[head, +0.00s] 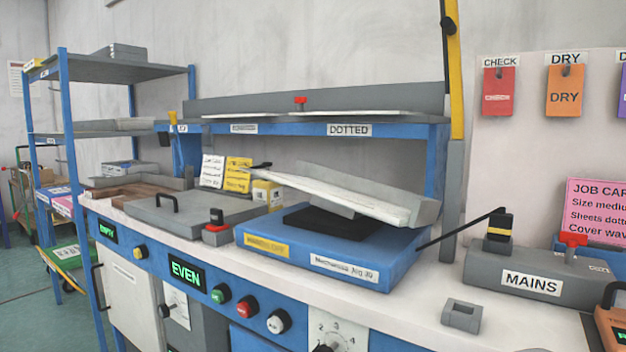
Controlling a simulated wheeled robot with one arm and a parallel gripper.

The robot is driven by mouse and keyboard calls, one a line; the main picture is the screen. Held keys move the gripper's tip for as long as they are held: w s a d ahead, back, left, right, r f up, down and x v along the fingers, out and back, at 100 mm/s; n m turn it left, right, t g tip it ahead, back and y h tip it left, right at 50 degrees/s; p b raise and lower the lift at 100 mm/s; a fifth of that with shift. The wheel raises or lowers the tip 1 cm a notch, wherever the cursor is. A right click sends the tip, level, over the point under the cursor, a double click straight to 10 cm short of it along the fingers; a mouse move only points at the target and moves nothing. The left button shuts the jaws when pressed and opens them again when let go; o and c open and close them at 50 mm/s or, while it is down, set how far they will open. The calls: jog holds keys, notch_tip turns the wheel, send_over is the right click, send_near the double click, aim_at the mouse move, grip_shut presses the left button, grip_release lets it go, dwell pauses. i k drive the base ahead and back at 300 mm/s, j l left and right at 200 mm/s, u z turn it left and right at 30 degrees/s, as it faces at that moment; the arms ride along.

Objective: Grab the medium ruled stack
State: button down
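A blue shelf above the bench holds flat white sheets. One low stack (345,115) lies behind the label DOTTED (349,130). Another thin stack (248,117) lies to its left, behind a smaller label (243,129) that I cannot read clearly. I cannot tell which stack is the medium ruled one. A thicker white block of sheets (350,194) rests tilted on the saddle of the blue bench machine (330,245); its ruling does not show. My gripper is not in view.
The bench has a blue front with knobs and a green EVEN display (187,273). A grey MAINS box (535,275) stands at right, near a pink job card (597,212) reading medium and dotted. Grey shelves (110,68) stand at left. Bare bench top lies before the machine.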

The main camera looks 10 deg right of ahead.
aim_at(385, 210)
jog(key=i+l, duration=0.2)
jog(key=k+l+u, duration=0.2)
jog(key=u, duration=0.25)
jog(key=k+l+u, duration=0.1)
jog(key=k+u, duration=0.15)
jog(key=u, duration=0.2)
